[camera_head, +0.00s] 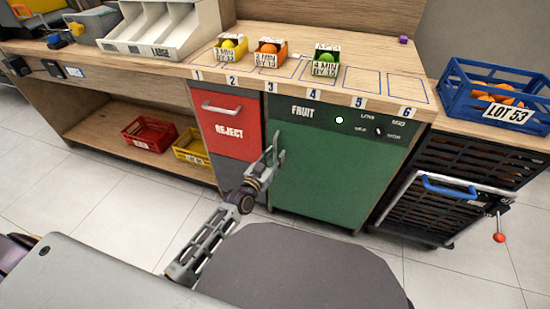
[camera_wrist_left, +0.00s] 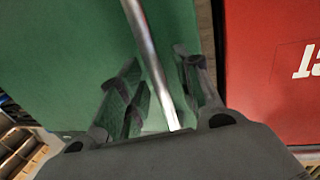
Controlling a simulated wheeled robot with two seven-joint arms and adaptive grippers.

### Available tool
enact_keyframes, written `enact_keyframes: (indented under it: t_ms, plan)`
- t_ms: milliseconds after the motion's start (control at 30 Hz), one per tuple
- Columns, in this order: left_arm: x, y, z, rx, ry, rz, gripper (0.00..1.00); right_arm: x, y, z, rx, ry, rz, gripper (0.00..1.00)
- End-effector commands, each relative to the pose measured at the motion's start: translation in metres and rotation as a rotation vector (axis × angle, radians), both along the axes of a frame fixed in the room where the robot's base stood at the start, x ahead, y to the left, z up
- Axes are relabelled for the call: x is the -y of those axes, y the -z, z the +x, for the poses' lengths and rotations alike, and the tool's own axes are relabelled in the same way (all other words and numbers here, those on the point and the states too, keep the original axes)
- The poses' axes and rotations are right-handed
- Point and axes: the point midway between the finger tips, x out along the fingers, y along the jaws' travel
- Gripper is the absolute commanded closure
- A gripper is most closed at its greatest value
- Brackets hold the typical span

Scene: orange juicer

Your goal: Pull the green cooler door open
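The green cooler door (camera_head: 325,170), marked FRUIT, is on the counter front and looks shut. Its upright metal handle (camera_head: 281,143) is on the door's left side. My left gripper (camera_head: 271,156) is at this handle. In the left wrist view, the handle bar (camera_wrist_left: 147,45) runs between the two fingers of my left gripper (camera_wrist_left: 162,98). The fingers stand apart, one on each side of the bar, with a gap showing. The green door (camera_wrist_left: 60,50) fills the background. My right gripper is not in view.
A red REJECT drawer (camera_head: 232,130) is left of the door. A black rack (camera_head: 440,200) with a blue handle stands to the right. Small fruit boxes (camera_head: 326,62) stand on the counter, and a blue crate (camera_head: 460,90) of oranges is at right. Tiled floor lies in front.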

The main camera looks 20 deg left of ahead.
Motion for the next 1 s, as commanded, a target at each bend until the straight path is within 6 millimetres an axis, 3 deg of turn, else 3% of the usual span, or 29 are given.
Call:
enact_keyframes:
  t_ms: [367,633,1000]
  plan:
    - [0.0006,0.0000,0.0027,-0.001,0.000,0.000,0.66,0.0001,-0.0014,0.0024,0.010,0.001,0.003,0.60]
    - [0.0006,0.0000,0.0026,-0.001,0.000,-0.001,0.98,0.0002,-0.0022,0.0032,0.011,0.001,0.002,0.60]
    - [0.0005,0.0001,0.0023,-0.001,0.000,-0.001,1.00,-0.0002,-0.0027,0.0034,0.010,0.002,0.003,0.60]
